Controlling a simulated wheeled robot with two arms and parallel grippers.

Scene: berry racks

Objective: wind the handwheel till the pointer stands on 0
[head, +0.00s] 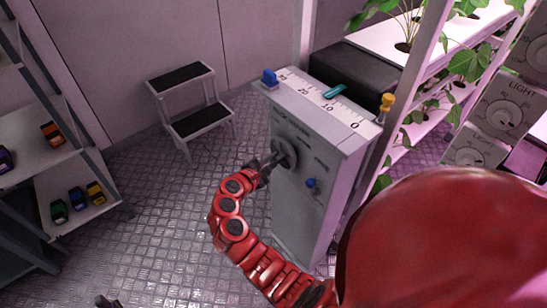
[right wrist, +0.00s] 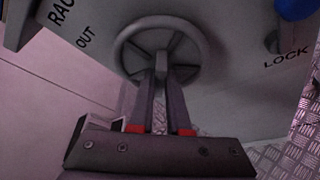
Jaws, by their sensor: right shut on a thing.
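A grey cabinet (head: 310,205) stands upright with a white scale (head: 300,83) on top, numbered down to 0 at its right end. The teal pointer (head: 334,91) lies across the scale between 20 and 10, seemingly nearer 10. The grey handwheel (head: 290,153) is on the cabinet's front; it also shows in the right wrist view (right wrist: 203,52). My right gripper (head: 268,164) is shut on the handwheel, its fingers (right wrist: 161,80) at the lower rim and spoke. A dark tip at the head view's bottom left may be my left gripper (head: 107,301); its jaws are unclear.
A step stool (head: 203,121) stands behind left. Shelves with toy cars are left, plant racks right. Floor between is clear.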

